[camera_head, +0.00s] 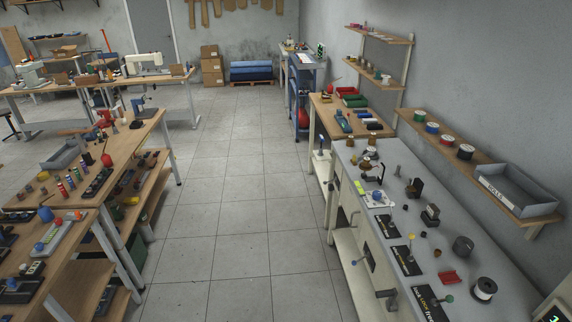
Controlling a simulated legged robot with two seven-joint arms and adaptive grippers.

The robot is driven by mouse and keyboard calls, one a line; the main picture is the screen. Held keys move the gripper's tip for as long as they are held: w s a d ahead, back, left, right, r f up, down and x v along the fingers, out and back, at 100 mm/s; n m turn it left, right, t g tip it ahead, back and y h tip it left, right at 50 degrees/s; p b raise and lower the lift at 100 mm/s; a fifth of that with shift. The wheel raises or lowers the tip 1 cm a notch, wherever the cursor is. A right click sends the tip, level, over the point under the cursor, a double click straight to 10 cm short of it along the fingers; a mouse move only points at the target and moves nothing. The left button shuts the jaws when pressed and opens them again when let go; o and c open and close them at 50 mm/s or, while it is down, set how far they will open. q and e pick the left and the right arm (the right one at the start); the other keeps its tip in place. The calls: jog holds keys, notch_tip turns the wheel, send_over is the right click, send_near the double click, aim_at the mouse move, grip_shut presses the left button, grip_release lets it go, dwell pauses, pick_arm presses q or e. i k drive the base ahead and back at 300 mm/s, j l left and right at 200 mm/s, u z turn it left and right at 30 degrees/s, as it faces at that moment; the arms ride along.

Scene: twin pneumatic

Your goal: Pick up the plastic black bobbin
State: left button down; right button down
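Neither of my grippers is in view. Several small dark things lie on the grey bench at the right, and I cannot tell for sure which is the plastic black bobbin. A tiny dark round piece (436,252) lies near the middle of this bench. A larger dark grey cylinder (462,246) stands to its right, near the wall. A black-sided spool (465,152) stands on the wall shelf above. A white spool with dark ends (483,289) stands near the front of the bench.
The grey bench (510,268) runs along the right wall, with black mats (408,260) and a red piece (447,277) on it. A grey bin (518,190) sits on the wall shelf. Wooden tables (130,142) crowd the left. The tiled floor aisle (235,200) between is clear.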

aim_at(484, 293)
jog(key=z, duration=1.7)
jog(key=i+j+z, duration=0.15)
jog(key=z, duration=0.25)
